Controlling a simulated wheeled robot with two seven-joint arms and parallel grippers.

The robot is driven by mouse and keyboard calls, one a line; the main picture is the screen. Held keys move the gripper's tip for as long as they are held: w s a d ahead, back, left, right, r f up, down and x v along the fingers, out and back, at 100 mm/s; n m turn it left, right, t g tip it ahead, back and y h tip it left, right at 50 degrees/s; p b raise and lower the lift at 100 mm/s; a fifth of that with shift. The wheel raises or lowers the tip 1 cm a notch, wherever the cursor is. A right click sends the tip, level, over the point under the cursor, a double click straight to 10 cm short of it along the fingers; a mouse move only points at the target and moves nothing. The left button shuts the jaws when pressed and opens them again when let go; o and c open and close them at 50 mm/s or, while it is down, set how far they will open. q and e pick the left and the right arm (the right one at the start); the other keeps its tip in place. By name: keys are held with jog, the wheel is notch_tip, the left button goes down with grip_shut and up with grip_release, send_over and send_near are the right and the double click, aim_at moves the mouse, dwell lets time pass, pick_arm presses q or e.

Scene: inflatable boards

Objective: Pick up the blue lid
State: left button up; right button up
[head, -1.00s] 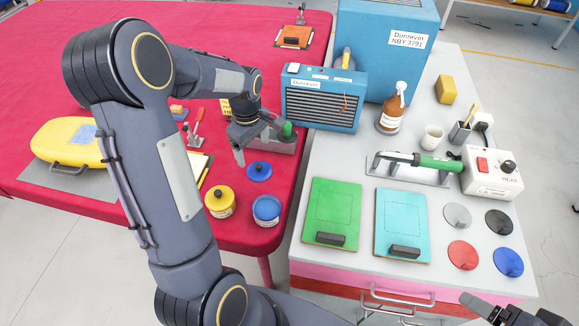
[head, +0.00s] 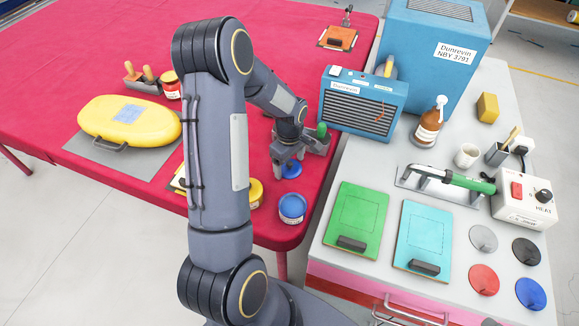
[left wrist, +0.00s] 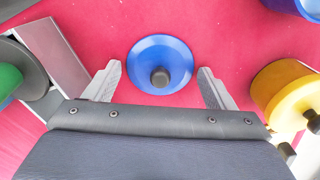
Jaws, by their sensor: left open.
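The blue lid (head: 292,171) lies on the red table, partly hidden by my left gripper (head: 283,167). In the left wrist view the blue lid (left wrist: 148,62) is a round disc with a dark knob, seen from above. My left gripper (left wrist: 158,88) is open, with one finger on each side of the lid and clear space between. Nothing is held. Only a dark bit of my right gripper (head: 503,322) shows at the bottom edge, too little to tell its state.
A blue pot (head: 292,208) and a yellow pot (head: 256,192) stand near the lid; the yellow one shows in the wrist view (left wrist: 282,92). A grey holder with a green handle (head: 320,133) is close beside. A blue disc (head: 530,293) lies on the white bench.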

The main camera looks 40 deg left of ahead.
pick_arm(q)
jog(key=shift+s, duration=0.1)
jog(key=c, duration=1.4)
jog(key=shift+f, duration=0.1)
jog(key=shift+c, duration=1)
